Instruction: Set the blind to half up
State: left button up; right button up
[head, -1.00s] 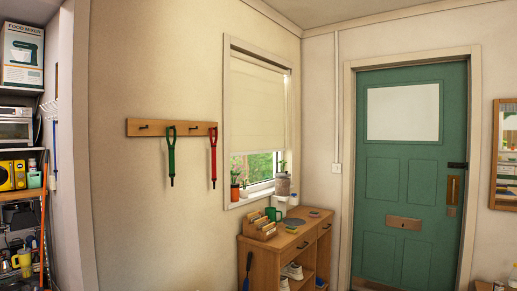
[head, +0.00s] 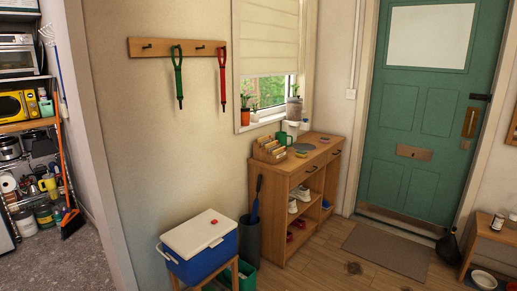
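A cream blind (head: 268,40) hangs in the window beside the corner, left of the green door. It covers the upper part of the window, and its top is cut off by the picture's edge. Below its lower edge a strip of bare glass (head: 268,90) shows greenery outside. I cannot make out a cord or a chain on the blind. Neither of my grippers shows in the head view.
Below the window stands a wooden cabinet (head: 283,178) with a letter rack, a green mug and shoes. Plant pots line the sill. A blue cooler (head: 201,247) on a stool and a dark bin (head: 249,240) stand left of it.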

aim_at(250, 67)
jog(key=i+l+z, duration=0.25)
jog(key=i+z, duration=0.5)
jog(key=i, duration=0.15)
jog(key=i+z, duration=0.4)
jog(key=i, duration=0.1)
